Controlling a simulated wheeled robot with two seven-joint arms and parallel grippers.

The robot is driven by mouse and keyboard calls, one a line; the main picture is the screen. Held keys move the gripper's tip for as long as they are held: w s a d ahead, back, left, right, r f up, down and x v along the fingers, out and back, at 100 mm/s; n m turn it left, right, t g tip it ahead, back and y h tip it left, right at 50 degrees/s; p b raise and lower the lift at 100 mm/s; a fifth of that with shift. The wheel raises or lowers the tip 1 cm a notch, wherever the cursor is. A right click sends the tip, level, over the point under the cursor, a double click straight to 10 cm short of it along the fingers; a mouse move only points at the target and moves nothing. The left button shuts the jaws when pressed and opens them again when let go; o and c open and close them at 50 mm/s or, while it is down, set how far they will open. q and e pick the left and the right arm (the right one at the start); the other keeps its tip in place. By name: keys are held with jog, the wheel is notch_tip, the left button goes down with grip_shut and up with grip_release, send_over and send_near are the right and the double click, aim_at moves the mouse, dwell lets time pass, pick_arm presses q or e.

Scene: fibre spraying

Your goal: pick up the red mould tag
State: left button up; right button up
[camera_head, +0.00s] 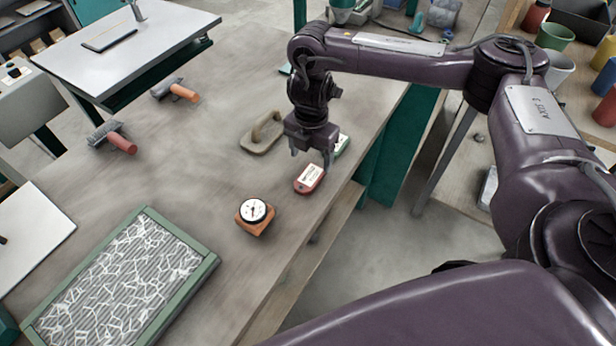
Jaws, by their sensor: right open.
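The red mould tag (309,179) lies flat on the grey workbench, near its right edge. It has a red rim and a white label with dark print. My right gripper (310,161) hangs just above and behind the tag, pointing down, open and with nothing seen between its fingers. Whether a fingertip touches the tag, I cannot tell. A green tag (341,144) with a white label lies just behind it, partly hidden by the gripper. My left gripper does not show.
A dial gauge on an orange base (254,213) and a beige handled float (262,134) stand near the tag. A green-framed tray of white fibres (121,283) lies at the front left. The bench (205,165) between is clear.

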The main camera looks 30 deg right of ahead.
aim_at(311, 175)
jog(key=shift+s+a+f, duration=0.1)
jog(key=shift+s+f, duration=0.1)
jog(key=shift+f, duration=0.4)
jog(key=shift+s+a+f, duration=0.1)
jog(key=shift+s+f, duration=0.05)
jog(key=shift+f, duration=0.45)
notch_tip(311, 175, down, 3)
jog(key=shift+r, duration=0.2)
jog(key=shift+f, duration=0.1)
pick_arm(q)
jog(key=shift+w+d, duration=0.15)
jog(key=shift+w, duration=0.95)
pick_arm(e)
jog(key=c, duration=0.5)
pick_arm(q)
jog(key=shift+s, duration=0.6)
pick_arm(e)
jog(key=c, duration=0.6)
jog(key=shift+o, duration=0.2)
